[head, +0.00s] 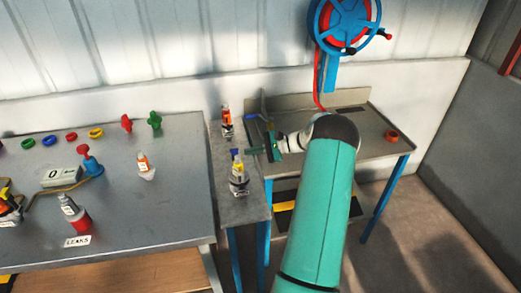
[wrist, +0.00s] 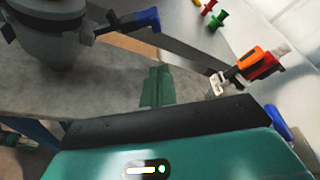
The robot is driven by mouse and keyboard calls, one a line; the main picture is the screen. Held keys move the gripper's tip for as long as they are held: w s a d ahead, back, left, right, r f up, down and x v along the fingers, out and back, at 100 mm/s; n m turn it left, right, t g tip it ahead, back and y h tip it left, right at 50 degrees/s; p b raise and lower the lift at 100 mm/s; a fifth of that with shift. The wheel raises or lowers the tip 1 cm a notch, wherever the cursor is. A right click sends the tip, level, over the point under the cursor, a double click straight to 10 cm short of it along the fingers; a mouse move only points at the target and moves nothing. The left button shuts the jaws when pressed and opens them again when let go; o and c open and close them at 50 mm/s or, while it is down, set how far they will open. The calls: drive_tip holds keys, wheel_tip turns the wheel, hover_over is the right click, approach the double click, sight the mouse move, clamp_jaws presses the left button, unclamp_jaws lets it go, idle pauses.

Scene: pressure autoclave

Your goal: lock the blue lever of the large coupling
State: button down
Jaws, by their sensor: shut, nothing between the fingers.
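The large coupling, a grey rounded body (head: 238,186), stands near the front of the narrow grey bench. It also fills the upper left of the wrist view (wrist: 50,35). Its blue lever (head: 235,153) sticks out from its side toward the back of the bench; in the wrist view the lever's blue handle (wrist: 146,20) points right. My gripper (head: 252,151) is shut and empty, just right of the lever in the head view. In the wrist view its green fingers (wrist: 155,85) are together, below the handle and apart from it.
An orange-and-red coupling (head: 226,121) stands farther back on the bench; it also shows in the wrist view (wrist: 252,66). A blue part (head: 250,117) lies near it. A table with several fittings (head: 125,215) is at left. A blue handwheel (head: 345,22) hangs on the wall.

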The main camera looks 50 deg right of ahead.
drive_tip(key=x, duration=0.3)
drive_tip(key=shift+w+a, duration=0.25)
drive_tip(key=shift+a, duration=0.05)
drive_tip(key=shift+w+a+r, duration=0.1)
drive_tip(key=shift+w+a, duration=0.05)
drive_tip(key=shift+a, duration=0.15)
drive_tip(key=shift+s+a+r, duration=0.3)
drive_tip(key=shift+s+r, duration=0.15)
drive_tip(key=shift+r, duration=0.15)
drive_tip(key=shift+s+a+r, duration=0.3)
drive_tip(key=shift+s+r, duration=0.15)
drive_tip(key=shift+r, duration=0.2)
drive_tip(key=shift+s+r, duration=0.1)
drive_tip(key=shift+r, duration=0.05)
drive_tip(key=s+a+r+n+t, duration=0.3)
drive_tip(key=s+n, duration=0.1)
drive_tip(key=n, duration=0.3)
drive_tip(key=shift+r, duration=0.25)
drive_tip(key=shift+s+a, duration=0.1)
drive_tip(key=shift+s, duration=0.1)
